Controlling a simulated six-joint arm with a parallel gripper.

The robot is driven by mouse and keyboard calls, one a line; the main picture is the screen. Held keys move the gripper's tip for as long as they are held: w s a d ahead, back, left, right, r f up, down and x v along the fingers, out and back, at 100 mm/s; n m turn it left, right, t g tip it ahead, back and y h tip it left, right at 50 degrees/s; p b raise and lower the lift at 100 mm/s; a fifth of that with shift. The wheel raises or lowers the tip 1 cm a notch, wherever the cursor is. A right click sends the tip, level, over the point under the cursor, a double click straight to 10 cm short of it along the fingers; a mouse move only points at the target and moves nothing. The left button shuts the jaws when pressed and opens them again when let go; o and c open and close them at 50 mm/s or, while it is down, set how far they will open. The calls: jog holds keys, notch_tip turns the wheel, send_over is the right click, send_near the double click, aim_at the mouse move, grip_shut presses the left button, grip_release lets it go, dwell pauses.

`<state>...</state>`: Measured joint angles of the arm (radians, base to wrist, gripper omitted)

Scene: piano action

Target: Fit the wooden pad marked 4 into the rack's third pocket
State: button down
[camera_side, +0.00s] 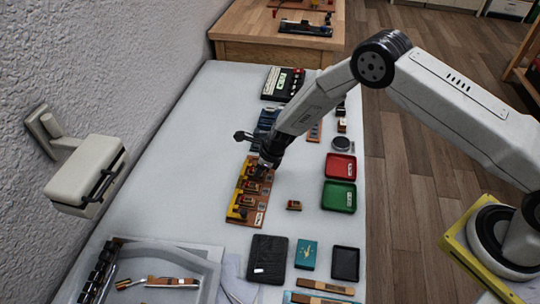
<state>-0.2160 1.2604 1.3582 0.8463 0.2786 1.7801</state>
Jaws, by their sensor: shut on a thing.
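The rack (234,221) is a long orange-brown board with yellow parts and several small wooden pieces along it, lying on the white table. My gripper (264,168) points down over the rack's far part. It is shut on a small wooden pad, mostly hidden by the dark jaws; its mark cannot be read. I cannot tell whether the pad is inside a pocket or just above it. Another small wooden block (293,205) with red and yellow on it lies loose to the right of the rack.
A red tray (340,159) and a green tray (351,196) stand right of the rack. A black pouch (268,253), a teal box (306,251) and a dark tray (345,277) lie nearer. The table's left strip is clear.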

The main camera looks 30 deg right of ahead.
dwell(0.4)
jog(key=shift+c, duration=2)
grip_release()
jog(key=shift+r, duration=0.1)
jog(key=shift+r, duration=3.35)
jog(key=shift+r, duration=0.1)
